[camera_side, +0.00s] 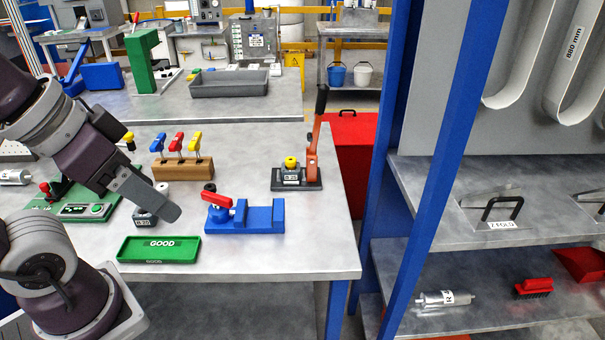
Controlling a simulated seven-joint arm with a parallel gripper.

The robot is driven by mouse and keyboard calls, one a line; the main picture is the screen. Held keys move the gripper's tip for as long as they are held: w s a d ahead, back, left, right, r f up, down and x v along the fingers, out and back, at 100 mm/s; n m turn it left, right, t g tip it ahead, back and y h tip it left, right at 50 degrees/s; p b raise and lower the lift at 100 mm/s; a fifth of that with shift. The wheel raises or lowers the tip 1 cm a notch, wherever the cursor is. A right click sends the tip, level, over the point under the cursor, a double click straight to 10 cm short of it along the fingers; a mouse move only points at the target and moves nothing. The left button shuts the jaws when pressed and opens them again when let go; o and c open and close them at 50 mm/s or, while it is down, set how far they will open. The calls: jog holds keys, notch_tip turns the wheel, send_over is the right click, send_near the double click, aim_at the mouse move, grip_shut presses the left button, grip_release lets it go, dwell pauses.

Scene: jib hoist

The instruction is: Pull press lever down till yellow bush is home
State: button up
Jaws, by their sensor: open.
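The press (297,184) stands on a black base at the right of the table. Its orange lever (311,152) with a black grip points up, leaning slightly right. The yellow bush (291,162) sits on top of the dark block (291,175) labelled R 25, in front of the lever; how deep it sits is too small to tell. My gripper (168,210) is at the left, above the table near another block (144,217) labelled R 20, well apart from the press. It is open, and its fingers show edge-on.
A blue vise (245,217) with a red handle stands between my gripper and the press. A green GOOD tray (158,249) lies at the front edge. A wooden rack (183,167) holds coloured-handled tools behind. A blue-posted shelf (425,170) rises right of the table.

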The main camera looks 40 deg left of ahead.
jog(key=shift+c, duration=0.5)
jog(key=shift+m+t, duration=0.5)
jog(key=shift+m, duration=0.4)
jog(key=w, duration=0.4)
jog(key=w+r, duration=0.1)
jog(key=w, duration=0.1)
jog(key=shift+d, duration=0.4)
jog(key=c, duration=0.7)
jog(key=w+m+t, duration=0.1)
jog(key=w, duration=0.4)
jog(key=w+m+t, duration=0.1)
jog(key=w, duration=0.4)
jog(key=w+m+t, duration=0.1)
jog(key=w+m, duration=0.1)
jog(key=w, duration=0.3)
jog(key=shift+w+d+r+h, duration=0.1)
jog(key=shift+w+r+h, duration=0.2)
grip_shut()
jog(key=w+a+f+m+t+y, duration=0.25)
jog(key=w+f+m+t, duration=0.2)
jog(key=w, duration=0.55)
jog(key=w+a+f+m+t+y, duration=0.1)
jog(key=w+f+m+t+y, duration=0.2)
jog(key=w+m, duration=0.45)
jog(key=n, duration=0.1)
send_over(318, 124)
jog(key=d, duration=0.3)
jog(key=shift+w+r+g+h, duration=0.15)
jog(key=shift+r+g+h, duration=0.05)
jog(key=shift+g+h, duration=0.05)
